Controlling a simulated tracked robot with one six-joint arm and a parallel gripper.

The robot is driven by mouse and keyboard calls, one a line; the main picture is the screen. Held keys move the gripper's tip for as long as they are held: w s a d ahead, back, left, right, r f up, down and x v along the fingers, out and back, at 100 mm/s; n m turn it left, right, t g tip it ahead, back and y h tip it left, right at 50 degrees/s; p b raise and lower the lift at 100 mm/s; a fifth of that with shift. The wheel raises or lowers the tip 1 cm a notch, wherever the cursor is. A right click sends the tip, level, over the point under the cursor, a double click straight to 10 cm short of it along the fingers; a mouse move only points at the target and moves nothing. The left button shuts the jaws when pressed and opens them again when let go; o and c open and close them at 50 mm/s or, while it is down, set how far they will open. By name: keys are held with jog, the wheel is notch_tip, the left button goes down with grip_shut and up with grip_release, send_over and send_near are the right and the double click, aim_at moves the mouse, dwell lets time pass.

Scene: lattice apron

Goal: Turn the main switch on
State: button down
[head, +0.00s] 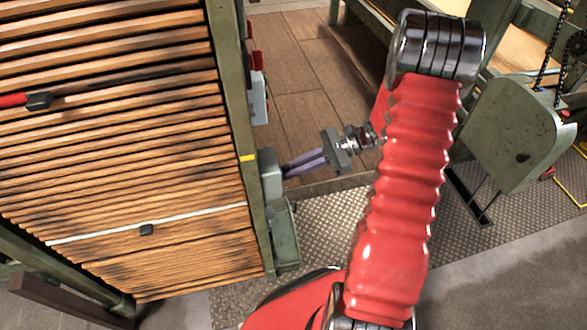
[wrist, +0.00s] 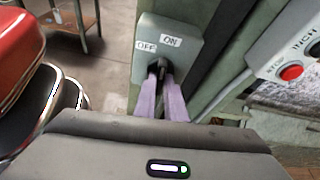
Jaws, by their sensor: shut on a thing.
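The main switch is a grey-green box (wrist: 165,25) in the wrist view, with an OFF label on the left and an ON label on the right. Its dark handle (wrist: 157,67) sits below the labels. My gripper (wrist: 161,82) has its two purple fingers closed on this handle, which they partly cover. I cannot tell clearly which label the handle points to. In the head view the switch box (head: 271,174) is on the edge of the green frame, and my gripper (head: 288,172) reaches it from the right.
In the wrist view, a control box (wrist: 285,50) with a red STOP button (wrist: 291,72) and an INCH label is to the right. In the head view, a slatted wooden apron (head: 120,110) fills the left. A green machine housing (head: 515,135) stands at the right.

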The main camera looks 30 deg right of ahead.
jog(key=shift+w+d+m, duration=0.15)
jog(key=shift+w+m, duration=0.05)
jog(key=shift+m, duration=0.2)
dwell(0.3)
jog(key=c, duration=1.8)
grip_release()
jog(key=shift+g, duration=0.3)
jog(key=v, duration=1.3)
jog(key=shift+s+d+r, duration=0.15)
jog(key=shift+d, duration=0.2)
